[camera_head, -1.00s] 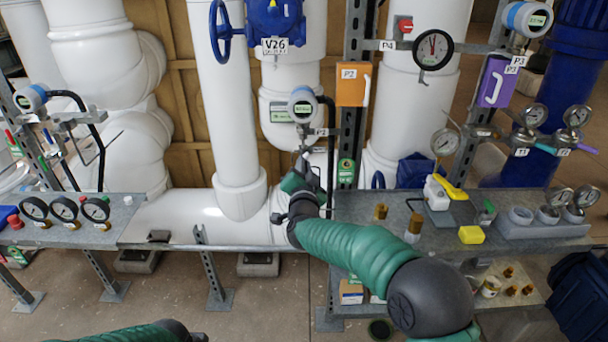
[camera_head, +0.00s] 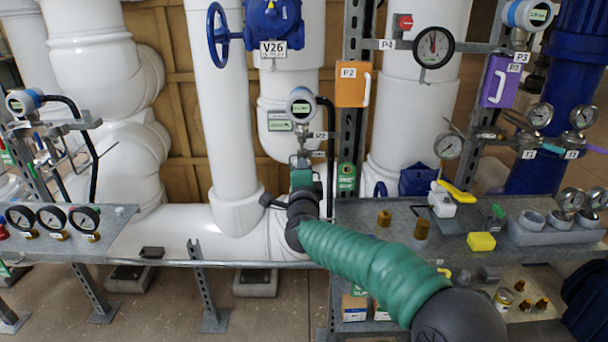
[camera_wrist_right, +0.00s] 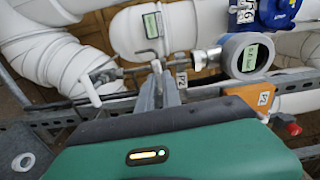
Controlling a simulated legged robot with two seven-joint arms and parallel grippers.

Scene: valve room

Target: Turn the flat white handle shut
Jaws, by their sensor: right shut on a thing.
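The small valve line hangs under a round digital gauge (camera_head: 301,105), left of the perforated post. My right gripper (camera_head: 301,163) is at this line, just below the gauge, and hides most of the valve there. Another white lever (camera_wrist_right: 88,90) stands to the left along the line, apart from the fingers. My left gripper is out of view.
A perforated post (camera_head: 351,150) with an orange box (camera_head: 353,86) stands just right of my gripper. Thick white pipes (camera_head: 225,110) lie behind and to the left. The right bench (camera_head: 380,240) holds loose fittings and a yellow-handled valve (camera_head: 455,192).

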